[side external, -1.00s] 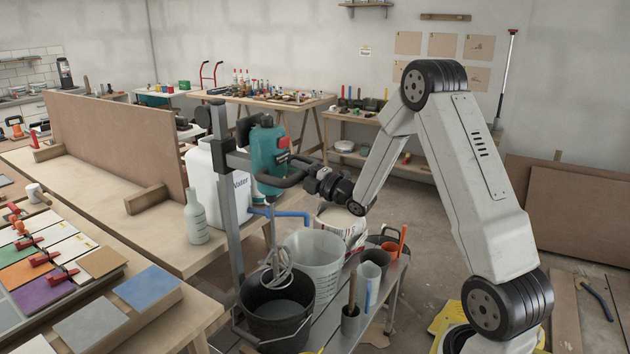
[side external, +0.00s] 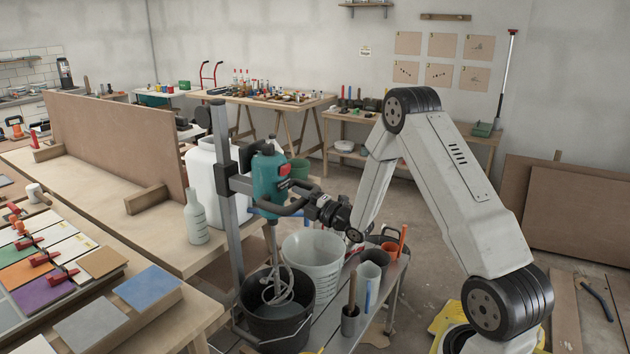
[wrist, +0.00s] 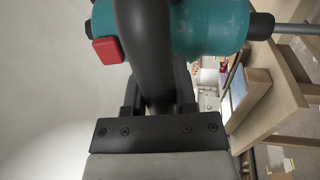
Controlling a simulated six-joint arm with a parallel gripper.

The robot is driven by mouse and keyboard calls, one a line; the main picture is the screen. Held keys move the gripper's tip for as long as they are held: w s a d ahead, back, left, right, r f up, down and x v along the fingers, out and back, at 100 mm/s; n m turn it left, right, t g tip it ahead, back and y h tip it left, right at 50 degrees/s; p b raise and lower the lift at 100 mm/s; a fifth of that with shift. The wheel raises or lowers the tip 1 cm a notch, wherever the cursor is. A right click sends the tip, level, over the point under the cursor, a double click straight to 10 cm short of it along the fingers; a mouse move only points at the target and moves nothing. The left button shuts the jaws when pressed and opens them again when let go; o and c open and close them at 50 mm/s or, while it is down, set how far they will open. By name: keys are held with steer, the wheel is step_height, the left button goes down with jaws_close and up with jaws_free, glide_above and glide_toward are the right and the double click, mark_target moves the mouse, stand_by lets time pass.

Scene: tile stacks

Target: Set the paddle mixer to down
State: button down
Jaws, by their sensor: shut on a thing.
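The paddle mixer (side external: 268,184) is a teal and black machine on a grey upright stand (side external: 225,190). Its whisk-like paddle (side external: 277,285) hangs down into the black bucket (side external: 278,317); its lower end is partly hidden by the rim. My gripper (side external: 308,204) is shut on the mixer's black handle (side external: 290,209). In the wrist view the dark handle (wrist: 145,45) passes between the fingers of my gripper (wrist: 160,95), with the teal body (wrist: 210,28) and red switch (wrist: 107,50) behind it.
A translucent bucket (side external: 314,262) stands right beside the black bucket on the cart. Cups with tools (side external: 350,320) stand nearer the front. A white canister (side external: 203,180) and a grey bottle (side external: 195,217) are on the bench left of the stand. Open floor lies behind the cart.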

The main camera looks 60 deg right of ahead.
step_height(320, 180, down, 17)
steer(key=shift+f, duration=0.15)
steer(key=shift+s, duration=0.15)
stand_by(0.3)
steer(key=shift+c, duration=2)
jaws_free()
steer(key=s+f, duration=0.1)
steer(key=s, duration=0.6)
steer(key=shift+s+f, duration=0.25)
